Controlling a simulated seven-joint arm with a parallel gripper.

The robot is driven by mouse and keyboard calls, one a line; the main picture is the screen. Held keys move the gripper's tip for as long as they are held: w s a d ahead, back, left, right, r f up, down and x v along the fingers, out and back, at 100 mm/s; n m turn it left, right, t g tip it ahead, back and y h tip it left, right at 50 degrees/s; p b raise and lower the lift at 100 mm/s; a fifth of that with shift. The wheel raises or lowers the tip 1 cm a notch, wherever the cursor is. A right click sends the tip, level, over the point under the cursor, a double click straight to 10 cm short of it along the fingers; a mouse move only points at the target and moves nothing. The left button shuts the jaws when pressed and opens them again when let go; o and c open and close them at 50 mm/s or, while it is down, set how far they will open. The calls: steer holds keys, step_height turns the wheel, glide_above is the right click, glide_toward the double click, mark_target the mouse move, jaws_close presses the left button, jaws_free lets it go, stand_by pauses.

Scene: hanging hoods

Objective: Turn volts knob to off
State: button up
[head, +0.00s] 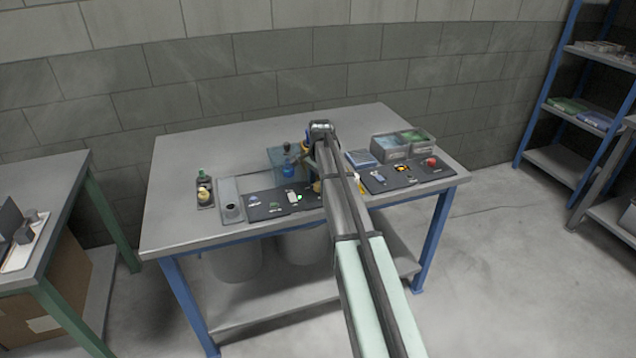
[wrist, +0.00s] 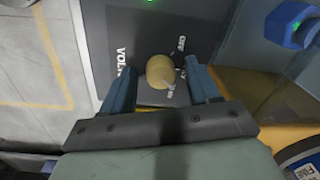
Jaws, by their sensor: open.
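The volts knob (wrist: 160,72) is a round, tan-yellow knob on a dark panel (wrist: 200,35) in the wrist view. White lettering beside it reads "VOL", partly cut off, and smaller labels sit around it. My gripper (wrist: 161,92) is open, with one blue-grey finger on each side of the knob. I cannot tell whether either finger touches it.
A green light (wrist: 150,1) shows at the top of the panel in the wrist view. A blue hexagonal part (wrist: 290,22) is close on the right. In the head view, grey bins (head: 390,148) stand right of my arm, and dark mats (head: 268,203) with small items lie along the front.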

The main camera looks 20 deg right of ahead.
steer(key=c, duration=1)
steer(key=shift+c, duration=0.2)
steer(key=n, duration=0.5)
steer(key=shift+d, duration=0.1)
steer(key=n, duration=1)
steer(key=shift+d+g, duration=0.1)
steer(key=shift+g, duration=0.2)
steer(key=n, duration=0.4)
steer(key=shift+n, duration=0.3)
